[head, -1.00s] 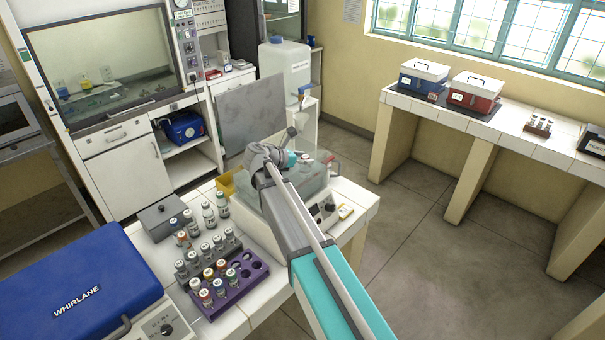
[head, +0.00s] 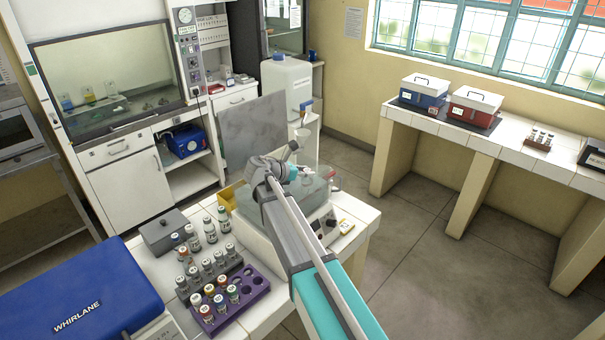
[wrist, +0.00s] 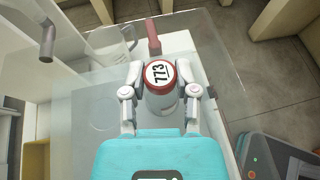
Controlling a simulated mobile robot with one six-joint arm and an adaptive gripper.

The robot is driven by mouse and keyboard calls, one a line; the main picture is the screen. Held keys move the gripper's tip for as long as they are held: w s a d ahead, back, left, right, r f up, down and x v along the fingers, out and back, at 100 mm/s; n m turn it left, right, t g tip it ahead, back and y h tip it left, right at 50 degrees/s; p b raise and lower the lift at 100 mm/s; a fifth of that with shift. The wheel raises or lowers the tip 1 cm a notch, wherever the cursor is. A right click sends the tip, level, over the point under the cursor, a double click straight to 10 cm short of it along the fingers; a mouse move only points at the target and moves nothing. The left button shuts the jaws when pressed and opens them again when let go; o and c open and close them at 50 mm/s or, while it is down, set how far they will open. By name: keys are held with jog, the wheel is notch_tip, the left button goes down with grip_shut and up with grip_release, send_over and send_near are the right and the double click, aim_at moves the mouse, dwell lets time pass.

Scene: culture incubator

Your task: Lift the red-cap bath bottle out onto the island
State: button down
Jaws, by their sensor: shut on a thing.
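The red-cap bottle (wrist: 162,88) shows in the wrist view from above, its cap marked 773 and its pale body below. My gripper (wrist: 161,94) is shut on it, one finger on each side. In the head view my gripper (head: 290,173) is over the bath (head: 258,228), a white unit with clear upper walls. The bottle is not clear in the head view, and its height relative to the bath rim cannot be told. The island (head: 357,215) is the white-tiled top under the bath.
A purple rack (head: 252,297) with several vials, more loose bottles, a grey box (head: 166,230) and the blue WHIRLANE unit (head: 75,285) crowd the island's left. A yellow bin (head: 229,193) stands behind the bath. A tap (wrist: 46,38) and clear beaker (wrist: 108,46) are near the gripper.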

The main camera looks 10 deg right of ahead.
jog(key=shift+r+p, duration=4.25)
jog(key=shift+r, duration=0.3)
jog(key=shift+r, duration=0.15)
jog(key=shift+r+p, duration=2.85)
jog(key=shift+p, duration=0.2)
